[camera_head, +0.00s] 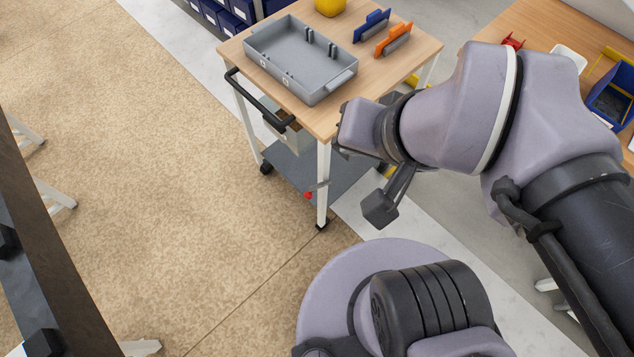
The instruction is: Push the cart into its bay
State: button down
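The cart (326,122) has a wooden top, white legs, a grey lower shelf and dark casters. It stands upright at the upper middle of the head view. Its black push handle (258,103) runs along the left side, apart from my arm. My gripper (362,178) is beside the cart's near right corner, in front of the cart. A dark block-like part of it hangs below the wrist; the fingers are not clear, and contact with the cart cannot be told. Yellow marks (412,80) show on the grey floor behind the cart; the bay's outline is largely hidden.
A grey tray (323,87), blue (371,25) and orange (394,38) handled items and a yellow object (330,6) sit on the cart. A wooden bench (525,25) stands right, blue bins (228,14) behind. A dark-edged table (45,230) is left. Tan floor between is clear.

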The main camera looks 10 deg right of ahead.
aim_at(375, 78)
jog(key=i+j, duration=0.2)
jog(key=j, duration=0.2)
jog(key=i+j, duration=0.25)
jog(key=j, duration=0.15)
jog(key=i+j, duration=0.2)
jog(key=j, duration=0.15)
jog(key=z, duration=0.05)
